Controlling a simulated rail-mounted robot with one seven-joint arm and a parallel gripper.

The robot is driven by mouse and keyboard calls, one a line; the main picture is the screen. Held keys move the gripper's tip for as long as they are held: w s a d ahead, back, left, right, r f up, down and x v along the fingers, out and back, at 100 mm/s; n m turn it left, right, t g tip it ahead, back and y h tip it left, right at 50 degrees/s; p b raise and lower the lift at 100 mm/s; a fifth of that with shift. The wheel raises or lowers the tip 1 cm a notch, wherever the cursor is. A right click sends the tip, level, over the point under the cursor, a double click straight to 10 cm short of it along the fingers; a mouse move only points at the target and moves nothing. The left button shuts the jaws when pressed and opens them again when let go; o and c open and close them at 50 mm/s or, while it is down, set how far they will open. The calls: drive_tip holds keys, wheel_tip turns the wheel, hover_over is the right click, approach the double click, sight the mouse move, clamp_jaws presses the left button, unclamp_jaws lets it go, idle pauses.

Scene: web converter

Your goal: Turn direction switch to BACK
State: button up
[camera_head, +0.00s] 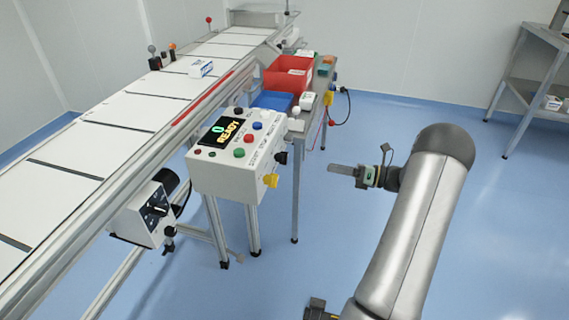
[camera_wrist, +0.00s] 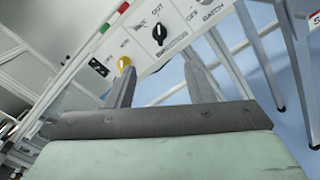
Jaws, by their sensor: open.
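In the wrist view the black knob (camera_wrist: 159,33) and yellow knob (camera_wrist: 124,62) show beyond the fingers. I cannot read which knob is the direction switch or its setting. My gripper (camera_head: 334,168) is to the right of the box, apart from it. Its two fingers (camera_wrist: 158,64) are spread and empty, pointing toward the front face.
A red bin (camera_head: 288,75) and blue bin (camera_head: 272,101) stand behind the control box.

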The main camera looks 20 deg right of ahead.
sight(285, 157)
drive_tip(key=b+x, duration=0.1)
drive_tip(key=x, duration=1.5)
drive_tip(key=shift+a, duration=0.2)
drive_tip(key=c, duration=1)
